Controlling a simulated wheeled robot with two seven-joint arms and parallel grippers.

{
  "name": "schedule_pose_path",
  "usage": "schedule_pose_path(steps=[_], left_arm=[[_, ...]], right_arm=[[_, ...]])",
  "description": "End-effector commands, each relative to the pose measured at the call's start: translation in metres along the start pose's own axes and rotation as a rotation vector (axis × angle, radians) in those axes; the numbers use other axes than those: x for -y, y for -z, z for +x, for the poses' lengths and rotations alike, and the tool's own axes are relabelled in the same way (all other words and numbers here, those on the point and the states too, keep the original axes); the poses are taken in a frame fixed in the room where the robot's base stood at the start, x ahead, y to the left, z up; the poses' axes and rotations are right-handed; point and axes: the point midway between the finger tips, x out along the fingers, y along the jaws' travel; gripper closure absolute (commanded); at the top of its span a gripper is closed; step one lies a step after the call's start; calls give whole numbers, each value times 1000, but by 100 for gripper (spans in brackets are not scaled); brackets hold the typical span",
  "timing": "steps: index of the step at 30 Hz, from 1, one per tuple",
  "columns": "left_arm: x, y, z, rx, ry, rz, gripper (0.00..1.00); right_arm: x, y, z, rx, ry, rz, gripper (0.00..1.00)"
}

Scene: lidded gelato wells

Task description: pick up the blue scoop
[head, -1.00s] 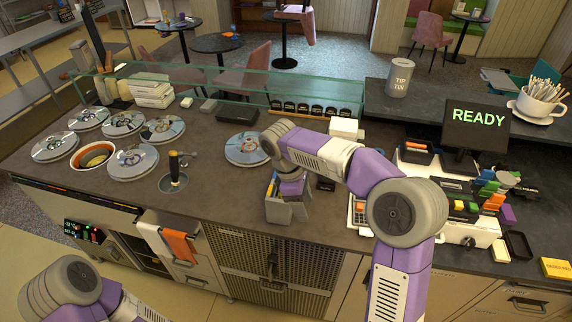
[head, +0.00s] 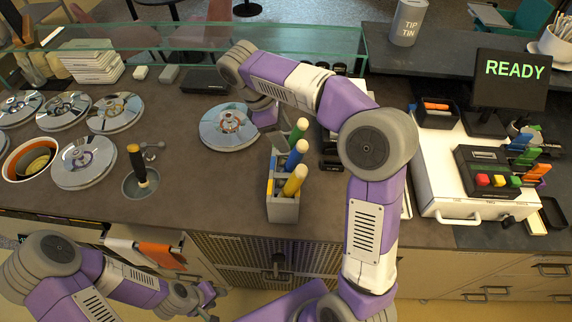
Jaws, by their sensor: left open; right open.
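The blue scoop (head: 295,156) stands with its handle up in a grey holder (head: 284,210) near the counter's front edge. A green-handled scoop (head: 299,130) is behind it and a yellow-handled scoop (head: 294,182) in front, in the same holder. Their lower ends are hidden inside. My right gripper (head: 268,122) is open and empty, just behind and left of the holder, apart from the blue handle. Its fingers are partly hidden. My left gripper (head: 210,300) is open and empty, low in front of the counter, far from the scoops.
A round metal lid (head: 229,127) lies left of the holder. More lids (head: 84,162) and an open well (head: 30,160) are further left. A dark-handled tool (head: 137,165) stands upright in a round recess. A register (head: 470,165) fills the right side.

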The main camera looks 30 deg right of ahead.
Motion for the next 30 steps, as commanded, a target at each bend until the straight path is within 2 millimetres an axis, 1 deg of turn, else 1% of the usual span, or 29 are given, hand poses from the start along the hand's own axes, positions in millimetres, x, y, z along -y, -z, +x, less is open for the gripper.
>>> schedule_pose_path(steps=[1,8,12,16,20,26,29,30], left_arm=[[1,1,4,-1,0,0,57],[3,1,9,-1,0,1,57],[5,1,14,-1,0,1,57],[6,1,18,-2,0,1,57],[7,2,18,-2,0,1,57],[7,1,18,-1,0,0,57],[7,1,18,-1,0,1,57],[7,1,18,-1,0,0,57]], right_arm=[[0,1,6,2,1,0,38],[1,-1,30,1,2,2,38],[4,-3,52,3,3,1,38],[4,-3,69,2,1,1,38],[4,-3,76,0,0,2,38],[4,-3,76,-1,0,2,38],[4,-3,76,0,0,1,52],[4,-3,76,0,0,1,58]])
